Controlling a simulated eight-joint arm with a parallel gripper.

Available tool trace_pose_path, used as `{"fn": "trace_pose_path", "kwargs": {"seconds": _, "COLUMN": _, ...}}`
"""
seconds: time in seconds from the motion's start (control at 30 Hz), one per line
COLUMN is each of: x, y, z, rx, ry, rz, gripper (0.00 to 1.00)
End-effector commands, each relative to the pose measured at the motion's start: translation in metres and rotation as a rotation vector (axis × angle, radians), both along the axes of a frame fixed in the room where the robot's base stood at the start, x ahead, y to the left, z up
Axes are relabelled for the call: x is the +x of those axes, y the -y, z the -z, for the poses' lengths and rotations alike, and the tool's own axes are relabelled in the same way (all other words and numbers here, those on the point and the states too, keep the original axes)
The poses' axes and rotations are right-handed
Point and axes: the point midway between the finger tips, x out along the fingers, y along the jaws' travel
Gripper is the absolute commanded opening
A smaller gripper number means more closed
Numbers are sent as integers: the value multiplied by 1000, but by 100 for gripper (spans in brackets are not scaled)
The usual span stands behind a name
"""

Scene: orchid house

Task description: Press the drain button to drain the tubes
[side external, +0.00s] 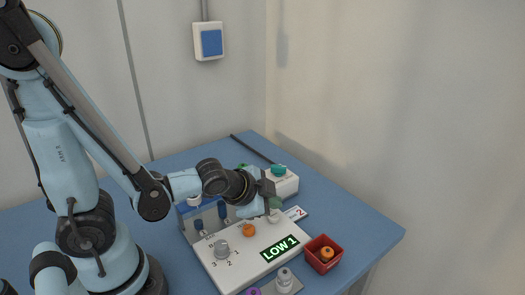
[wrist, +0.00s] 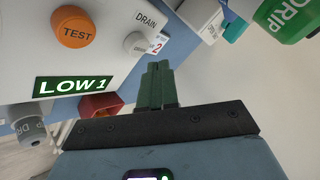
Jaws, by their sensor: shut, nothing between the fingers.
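The white drain button (wrist: 137,43) sits under the label DRAIN on the white panel, beside the orange TEST button (wrist: 74,27). A lit green display (wrist: 75,85) reads LOW 1; it also shows in the side view (side external: 279,248). My gripper (wrist: 158,68) is shut and empty, its dark green fingertips just beside the drain button in the wrist view. I cannot tell whether they touch the panel. In the side view my gripper (side external: 272,203) hangs over the panel's far right corner. Blue tubes (side external: 222,210) stand in a rack behind the panel (side external: 220,270).
A red box (side external: 322,262) holding an orange-topped item stands right of the panel. A white box with a teal knob (side external: 281,170) stands behind my gripper. A grey-capped bottle (side external: 284,280) stands at the front. The blue table (side external: 345,218) is clear at the right.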

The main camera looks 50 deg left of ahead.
Motion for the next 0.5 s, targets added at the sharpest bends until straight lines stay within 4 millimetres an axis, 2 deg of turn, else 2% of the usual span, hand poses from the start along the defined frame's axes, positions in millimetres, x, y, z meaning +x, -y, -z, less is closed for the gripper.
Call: {"fn": "trace_pose_path", "kwargs": {"seconds": 0.5, "x": -1, "y": 0, "z": -40, "rx": 0, "ry": 0, "rz": 0, "gripper": 0}}
